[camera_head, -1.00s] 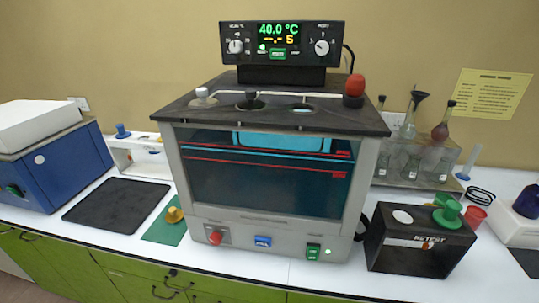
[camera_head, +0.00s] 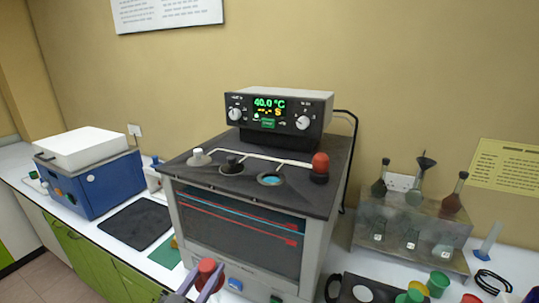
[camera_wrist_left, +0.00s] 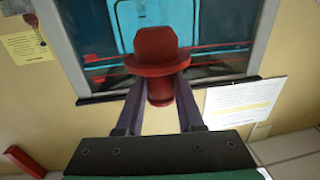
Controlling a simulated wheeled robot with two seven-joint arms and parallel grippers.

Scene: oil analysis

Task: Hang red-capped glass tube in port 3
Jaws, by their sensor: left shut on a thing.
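My left gripper (camera_head: 203,284) is shut on a red cap (camera_head: 207,267) at the bottom of the head view, in front of the bath's lower front. In the left wrist view the red cap (camera_wrist_left: 157,48) shows its wide rim, and the fingers close on the narrower part below it. No glass tube can be made out under the cap. The water bath (camera_head: 240,235) has ports along its dark top. A white cap (camera_head: 198,157) and a black cap (camera_head: 232,163) fill two, and an open port (camera_head: 269,179) shows blue. My right gripper is out of view.
A red knob-like cap (camera_head: 320,165) stands on the top's right end, right of the open port. The control box (camera_head: 275,115) rises behind. Flasks in a rack (camera_head: 412,225) stand to the right, and a blue machine (camera_head: 95,180) to the left.

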